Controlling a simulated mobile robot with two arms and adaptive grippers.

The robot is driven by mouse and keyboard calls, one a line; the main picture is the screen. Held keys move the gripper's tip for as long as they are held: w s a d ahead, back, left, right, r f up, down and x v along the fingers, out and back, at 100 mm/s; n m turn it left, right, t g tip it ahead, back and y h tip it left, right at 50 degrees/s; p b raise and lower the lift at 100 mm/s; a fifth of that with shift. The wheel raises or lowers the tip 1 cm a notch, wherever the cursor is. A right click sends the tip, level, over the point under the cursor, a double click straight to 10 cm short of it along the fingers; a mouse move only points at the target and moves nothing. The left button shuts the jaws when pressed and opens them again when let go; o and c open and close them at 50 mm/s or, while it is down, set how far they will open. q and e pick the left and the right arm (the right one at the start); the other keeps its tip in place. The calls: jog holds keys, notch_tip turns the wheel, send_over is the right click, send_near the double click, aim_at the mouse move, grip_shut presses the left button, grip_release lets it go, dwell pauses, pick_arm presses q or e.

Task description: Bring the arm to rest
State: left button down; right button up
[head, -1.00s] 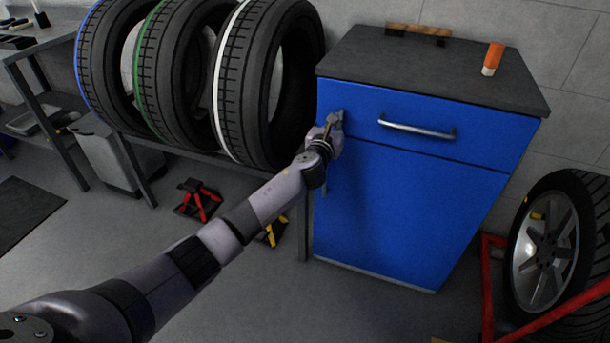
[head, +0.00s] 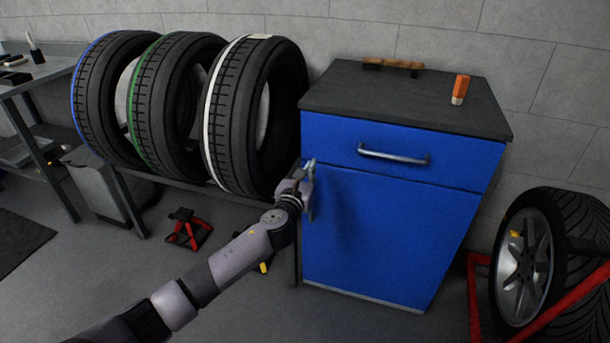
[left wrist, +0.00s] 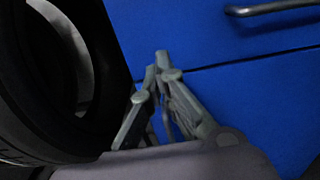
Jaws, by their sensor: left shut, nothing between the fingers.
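My left arm (head: 235,262) reaches in from the lower left of the head view. Its gripper (head: 309,168) is at the left edge of the blue cabinet (head: 385,235), close to the line between drawer and door. In the left wrist view the gripper (left wrist: 162,62) is shut and empty, its fingertips together in front of the blue cabinet front. I cannot tell whether it touches the cabinet. The drawer (head: 340,145) and the door below it look shut. My right gripper is not in view.
Several tyres, including a white-striped one (head: 240,120), stand on a rack left of the cabinet. A wheel (head: 525,265) with a red frame (head: 475,300) stands at right. A red jack stand (head: 186,232) is on the floor.

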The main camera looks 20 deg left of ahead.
pick_arm(q)
jog(key=s+a+f+n+g+y, duration=0.1)
jog(key=s+f+n+g, duration=0.4)
jog(key=s+f+n, duration=0.85)
jog(key=s+a+f+n+g, duration=0.1)
jog(key=s+f+n+g, duration=0.6)
jog(key=s+f, duration=1.05)
jog(key=s+d+f+n+g+h, duration=0.1)
jog(key=s+f+n+g, duration=0.1)
jog(key=s+f+n, duration=0.6)
jog(key=s+d+f+n+g, duration=0.2)
jog(key=s+f+n, duration=0.3)
jog(key=s, duration=0.5)
jog(key=s+a+g+p, duration=0.1)
jog(key=s+a+p, duration=0.1)
jog(key=s+p, duration=1.4)
jog(key=shift+s+a+r, duration=0.2)
jog(key=shift+a+r, duration=0.2)
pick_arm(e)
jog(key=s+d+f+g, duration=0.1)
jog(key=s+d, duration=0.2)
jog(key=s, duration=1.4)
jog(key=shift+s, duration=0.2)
